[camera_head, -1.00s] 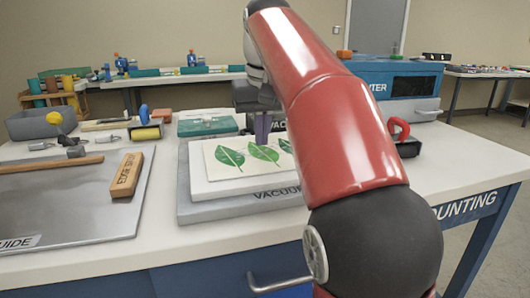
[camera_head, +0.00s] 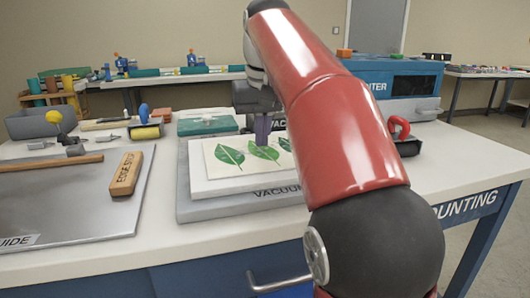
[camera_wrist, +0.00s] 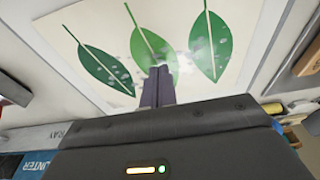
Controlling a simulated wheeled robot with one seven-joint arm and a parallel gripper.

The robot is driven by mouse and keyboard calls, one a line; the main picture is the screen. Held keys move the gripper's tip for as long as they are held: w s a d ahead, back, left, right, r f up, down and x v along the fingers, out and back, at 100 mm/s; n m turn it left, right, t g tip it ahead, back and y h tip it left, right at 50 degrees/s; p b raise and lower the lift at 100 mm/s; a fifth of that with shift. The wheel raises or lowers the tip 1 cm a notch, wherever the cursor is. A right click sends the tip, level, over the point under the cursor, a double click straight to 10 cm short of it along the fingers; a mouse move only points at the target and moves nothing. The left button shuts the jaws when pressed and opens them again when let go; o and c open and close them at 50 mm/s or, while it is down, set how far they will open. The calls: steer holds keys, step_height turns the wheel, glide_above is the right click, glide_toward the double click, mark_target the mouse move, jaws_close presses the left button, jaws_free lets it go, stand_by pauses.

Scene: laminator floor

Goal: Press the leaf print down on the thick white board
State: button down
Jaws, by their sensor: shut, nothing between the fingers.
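The leaf print (camera_head: 222,172) is a cream sheet with three green leaves. It lies on the thick white board (camera_head: 206,187), which rests on a grey slab marked VACUUM (camera_head: 200,211). My gripper (camera_head: 263,138) is shut and empty, pointing down over the middle leaf near the sheet's far part. In the wrist view my gripper (camera_wrist: 157,88) overlaps the middle leaf of the print (camera_wrist: 110,28). I cannot tell whether the fingertips touch the sheet. Pale blotches show on the leaves in the wrist view. My arm hides the right part of the print and board.
A grey metal plate (camera_head: 75,205) with a wooden EDGE STOP block (camera_head: 126,174) lies to the left. A yellow roller (camera_head: 146,132) and a green box (camera_head: 207,126) stand behind. A blue printer-like machine (camera_head: 385,85) and a red-handled tool (camera_head: 401,138) are at the right.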

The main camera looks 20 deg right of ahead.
mark_target(262, 151)
steer(key=shift+f, duration=0.7)
stand_by(0.9)
steer(key=shift+r, duration=0.1)
step_height(262, 151, up, 2)
steer(key=p, duration=0.2)
steer(key=shift+r+p, duration=0.25)
steer(key=shift+p, duration=0.05)
steer(key=shift+r, duration=2.3)
